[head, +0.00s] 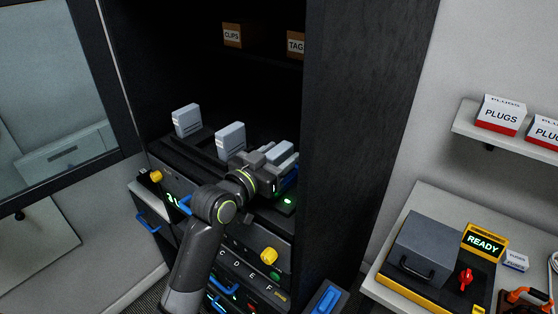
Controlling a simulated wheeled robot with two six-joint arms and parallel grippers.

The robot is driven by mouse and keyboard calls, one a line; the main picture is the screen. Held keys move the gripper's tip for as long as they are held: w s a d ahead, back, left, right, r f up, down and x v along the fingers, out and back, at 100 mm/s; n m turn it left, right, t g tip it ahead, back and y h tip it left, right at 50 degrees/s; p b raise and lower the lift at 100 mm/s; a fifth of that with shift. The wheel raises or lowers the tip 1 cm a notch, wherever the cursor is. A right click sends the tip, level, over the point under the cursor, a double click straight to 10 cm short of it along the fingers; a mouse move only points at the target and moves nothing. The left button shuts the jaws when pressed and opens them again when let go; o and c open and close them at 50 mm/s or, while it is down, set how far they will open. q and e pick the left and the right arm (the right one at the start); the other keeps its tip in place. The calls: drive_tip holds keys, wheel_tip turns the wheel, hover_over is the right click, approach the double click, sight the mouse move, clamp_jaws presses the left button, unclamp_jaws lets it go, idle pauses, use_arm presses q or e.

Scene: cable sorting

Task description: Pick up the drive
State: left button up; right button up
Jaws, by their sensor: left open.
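Two light grey drive-like blocks stand upright in slots on the dark rack unit: one at the left (187,120) and one in the middle (230,140). A third light grey block (281,151) shows at the right, beside my left gripper (272,160). The gripper is open, with its fingers close to this third block. I cannot tell whether they touch it or stand around it. My arm and gripper hide the block's lower part. My right gripper is out of view.
The cabinet's dark side wall (345,140) stands close to the right of my gripper. Yellow knobs (268,255) and blue handles (148,223) stick out in front. At the right, a bench holds a grey box (425,245) and a READY display (484,241).

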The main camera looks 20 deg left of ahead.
use_arm(q)
drive_tip(key=shift+c, duration=0.2)
clamp_jaws()
drive_tip(key=shift+r, duration=0.1)
wheel_tip(320, 180, up, 9)
drive_tip(key=shift+r+b, duration=0.2)
drive_tip(key=shift+b, duration=0.75)
drive_tip(key=shift+r+p, duration=0.35)
drive_tip(key=shift+r, duration=0.25)
wheel_tip(320, 180, up, 3)
drive_tip(key=p, duration=0.3)
drive_tip(key=shift+f, duration=0.1)
